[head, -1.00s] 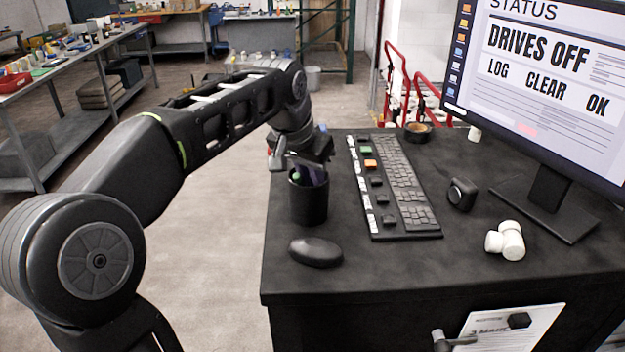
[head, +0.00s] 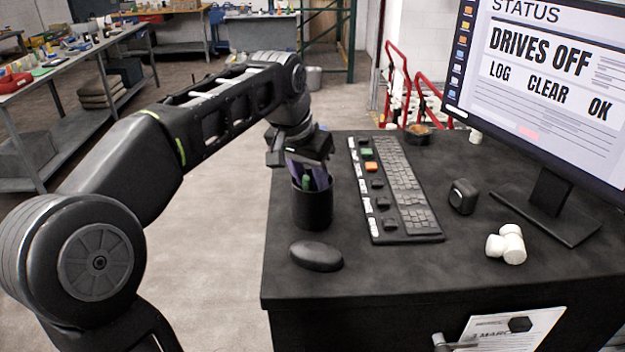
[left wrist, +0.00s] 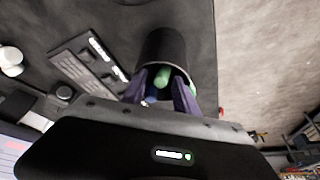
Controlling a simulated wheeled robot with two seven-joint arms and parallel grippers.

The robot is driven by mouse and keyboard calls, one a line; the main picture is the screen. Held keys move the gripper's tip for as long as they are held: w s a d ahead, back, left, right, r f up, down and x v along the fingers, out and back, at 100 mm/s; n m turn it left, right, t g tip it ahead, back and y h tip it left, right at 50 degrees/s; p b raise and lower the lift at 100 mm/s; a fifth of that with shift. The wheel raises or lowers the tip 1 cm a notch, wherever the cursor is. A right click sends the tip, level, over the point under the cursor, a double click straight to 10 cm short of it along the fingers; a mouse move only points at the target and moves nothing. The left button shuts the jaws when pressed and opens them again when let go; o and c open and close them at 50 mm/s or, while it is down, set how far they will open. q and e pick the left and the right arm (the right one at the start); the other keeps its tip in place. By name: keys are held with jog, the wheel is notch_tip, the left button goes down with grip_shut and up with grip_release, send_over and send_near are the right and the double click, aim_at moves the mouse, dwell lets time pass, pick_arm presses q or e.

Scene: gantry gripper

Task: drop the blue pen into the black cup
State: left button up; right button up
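The black cup (head: 313,209) stands upright near the left edge of the dark desk. My left gripper (head: 308,176) is over it, its purple fingers pointing down at the cup's mouth. In the left wrist view the two fingers (left wrist: 162,95) are spread apart at the rim of the cup (left wrist: 165,48). A green pen-like thing (left wrist: 163,77) shows in the cup's mouth. A small blue piece (left wrist: 150,92), perhaps the blue pen, shows between the fingers beside the left one. Most of it is hidden, and I cannot tell how deep it sits. My right gripper is out of view.
A black mouse (head: 316,256) lies in front of the cup. A keyboard (head: 395,190) lies just right of it. Left of the desk is open floor.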

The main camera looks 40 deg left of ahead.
pick_arm(q)
jog(key=v, duration=0.6)
jog(key=shift+s+d+r, duration=0.1)
jog(key=shift+r, duration=0.2)
dwell(0.4)
